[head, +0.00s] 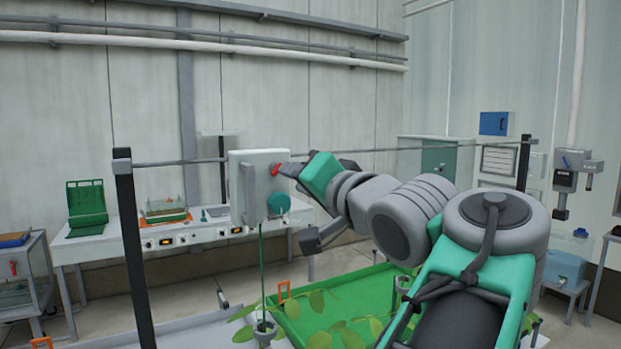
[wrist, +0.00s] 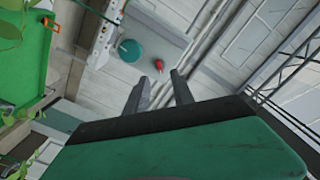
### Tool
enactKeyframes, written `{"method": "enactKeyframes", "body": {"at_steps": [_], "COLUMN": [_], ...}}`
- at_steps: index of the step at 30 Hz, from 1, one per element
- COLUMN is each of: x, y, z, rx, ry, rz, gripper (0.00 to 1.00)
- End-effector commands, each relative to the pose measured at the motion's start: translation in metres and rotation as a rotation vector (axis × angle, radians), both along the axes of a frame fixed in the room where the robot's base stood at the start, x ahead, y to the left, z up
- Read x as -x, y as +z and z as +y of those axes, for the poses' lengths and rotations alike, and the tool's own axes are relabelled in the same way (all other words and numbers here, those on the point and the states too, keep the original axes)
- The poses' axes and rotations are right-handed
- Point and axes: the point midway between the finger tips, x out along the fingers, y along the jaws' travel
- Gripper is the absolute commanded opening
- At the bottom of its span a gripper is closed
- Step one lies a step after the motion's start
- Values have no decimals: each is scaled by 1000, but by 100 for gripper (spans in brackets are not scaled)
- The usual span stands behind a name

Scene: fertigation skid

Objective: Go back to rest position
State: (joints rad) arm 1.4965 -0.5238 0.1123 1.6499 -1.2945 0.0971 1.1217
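My gripper (head: 290,170) is raised on my outstretched arm, in front of the pale grey box (head: 248,190) in the head view. In the wrist view my gripper's two fingers (wrist: 160,92) stand apart with nothing between them. A small red knob (wrist: 159,65) lies just beyond the fingertips, apart from them in that view. The red knob (head: 275,170) also shows on the box's right side in the head view, close to the fingertips. A round teal knob (head: 278,204) sits below it and shows in the wrist view too (wrist: 130,52).
A thin horizontal rail (head: 400,150) runs between dark posts (head: 135,250) at box height. A green tray (head: 345,305) with leafy plants (head: 317,300) lies below my arm. A white bench (head: 185,232) with a green case (head: 87,205) stands behind, left.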

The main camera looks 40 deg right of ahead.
Motion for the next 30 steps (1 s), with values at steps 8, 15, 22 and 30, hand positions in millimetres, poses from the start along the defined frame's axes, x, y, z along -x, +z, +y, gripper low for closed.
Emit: {"method": "enactKeyframes", "body": {"at_steps": [8, 15, 22, 30], "x": [5, -6, -92, -160], "y": [0, -18, -118, -244], "z": [-6, -40, -120, 21], "rx": [-1, 56, 332, 411], "ry": [-18, -1, 43, 234], "rz": [-1, -12, 42, 443], "gripper": [29, 29, 29, 29]}}
